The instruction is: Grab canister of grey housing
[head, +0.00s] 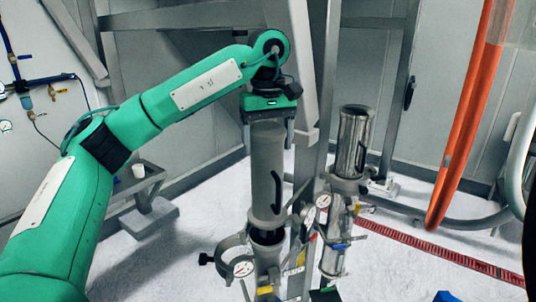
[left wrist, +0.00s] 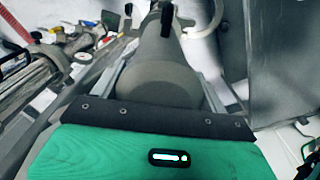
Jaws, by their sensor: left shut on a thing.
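The grey canister (head: 268,165) stands upright in the middle of the head view, with a dark handle on its right side. It is directly above the grey housing (head: 268,240), which has a clamp ring and a dark opening; I cannot tell whether the canister is clear of it. My left gripper (head: 268,118) comes from above and is shut on the top of the canister, one finger on each side. In the left wrist view, the canister (left wrist: 160,75) runs away from the gripper between the fingers. My right gripper is not in view.
A shiny metal canister (head: 354,140) stands on a second housing to the right. Metal frame posts (head: 322,90) rise just behind and right of my left gripper. An orange pipe (head: 468,120) hangs farther right.

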